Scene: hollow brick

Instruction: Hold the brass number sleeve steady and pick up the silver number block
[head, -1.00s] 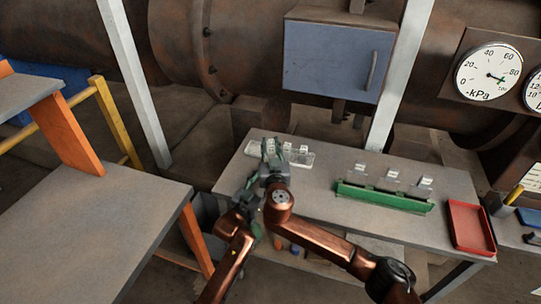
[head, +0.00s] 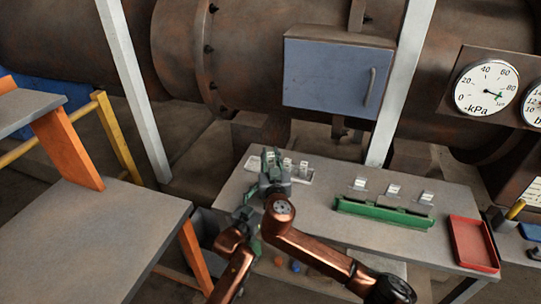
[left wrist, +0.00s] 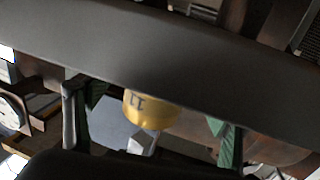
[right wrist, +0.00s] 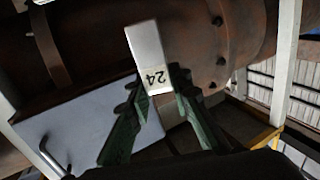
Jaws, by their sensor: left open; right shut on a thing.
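My right gripper (head: 270,160) is raised in front of the white number tray in the head view. In the right wrist view it is shut on a silver block (right wrist: 148,50) marked 24. The block juts out past the fingertips. My left gripper (left wrist: 155,120) is open, its two green-padded fingers far apart. A brass sleeve (left wrist: 150,112) marked 11 shows between those fingers, touching neither in the picture. A small silver piece (left wrist: 142,144) shows just under the sleeve. In the head view the sleeve cannot be made out.
A white tray (head: 306,181) with several small blocks stands on the grey bench (head: 350,225). A green rack (head: 385,213) with three white-labelled holders and a red tray (head: 474,245) stand to the right. A blue cabinet (head: 338,72) hangs behind. Another grey table (head: 110,240) is at left.

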